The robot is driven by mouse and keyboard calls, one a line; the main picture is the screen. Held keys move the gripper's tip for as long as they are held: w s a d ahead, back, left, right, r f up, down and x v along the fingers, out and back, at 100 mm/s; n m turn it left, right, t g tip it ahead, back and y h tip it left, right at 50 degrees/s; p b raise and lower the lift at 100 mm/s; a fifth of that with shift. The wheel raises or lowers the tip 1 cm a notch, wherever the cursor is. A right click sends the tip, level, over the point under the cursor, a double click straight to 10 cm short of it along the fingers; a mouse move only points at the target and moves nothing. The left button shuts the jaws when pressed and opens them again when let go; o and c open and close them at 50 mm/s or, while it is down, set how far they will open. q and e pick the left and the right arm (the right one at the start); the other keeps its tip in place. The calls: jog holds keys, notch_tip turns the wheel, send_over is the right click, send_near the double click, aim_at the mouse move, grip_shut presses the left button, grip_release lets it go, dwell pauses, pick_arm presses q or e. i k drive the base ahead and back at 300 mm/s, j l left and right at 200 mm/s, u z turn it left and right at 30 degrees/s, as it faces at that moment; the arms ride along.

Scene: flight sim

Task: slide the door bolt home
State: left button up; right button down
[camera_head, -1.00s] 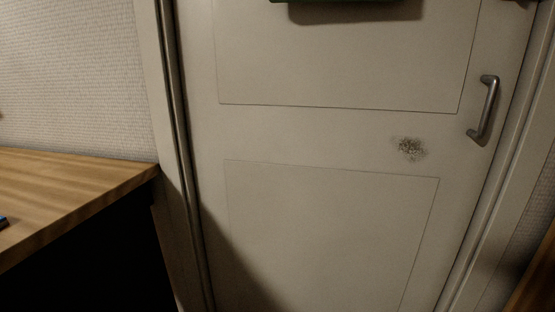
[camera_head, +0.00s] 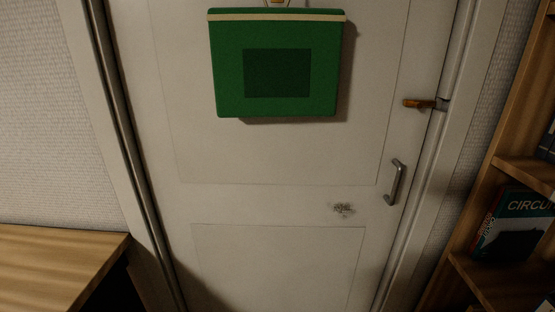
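The door (camera_head: 280,204) is cream-white and looks closed in its frame. The door bolt (camera_head: 426,104) is on the door's right edge, above the handle. It has an orange-brown part on the left and a dark metal end by the frame. At this size I cannot tell how far the bolt reaches into the frame. A metal pull handle (camera_head: 397,182) sits below it. Neither of my grippers shows in the head view.
A green bag or pouch (camera_head: 277,97) hangs on the upper door. A wooden desk or counter (camera_head: 60,262) stands at the lower left. A wooden bookshelf (camera_head: 478,172) with books (camera_head: 515,222) stands at the right. A dark scuff (camera_head: 343,209) marks the door.

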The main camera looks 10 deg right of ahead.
aim_at(419, 103)
jog(key=z, duration=1.25)
